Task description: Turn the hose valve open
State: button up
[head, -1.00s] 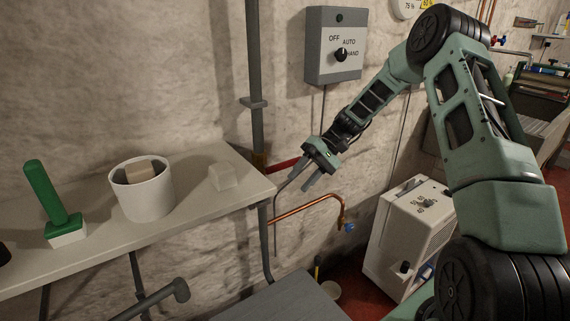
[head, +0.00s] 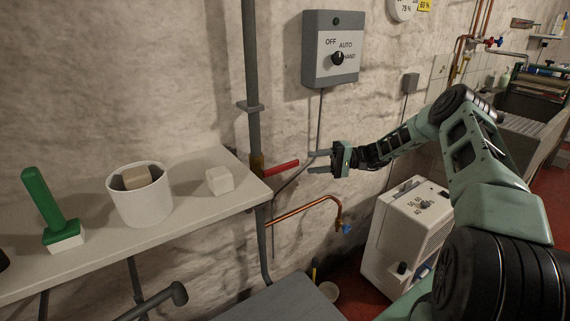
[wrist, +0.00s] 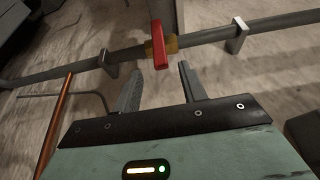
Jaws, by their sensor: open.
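The hose valve has a red lever (head: 281,168) on a brass body (head: 257,166), set on the grey vertical pipe against the wall. In the head view the lever points out to the right, roughly level and across the pipe. My gripper (head: 308,161) is open and empty, just right of the lever's free end, with its fingers pointing left toward it. In the wrist view the red lever (wrist: 158,45) lies ahead of the gap between my fingertips (wrist: 158,73), apart from both. The brass body shows behind it.
A shelf (head: 215,205) at left holds a white pot (head: 140,200), a green-handled brush (head: 48,208) and a pale block (head: 219,180). A switch box (head: 331,50) hangs above the gripper. A copper pipe (head: 310,207) runs below, and a white appliance (head: 408,230) stands on the floor.

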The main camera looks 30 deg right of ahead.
aim_at(285, 165)
jog(key=p+x, duration=0.1)
jog(key=x, duration=0.9)
jog(key=shift+a, duration=0.1)
grip_shut()
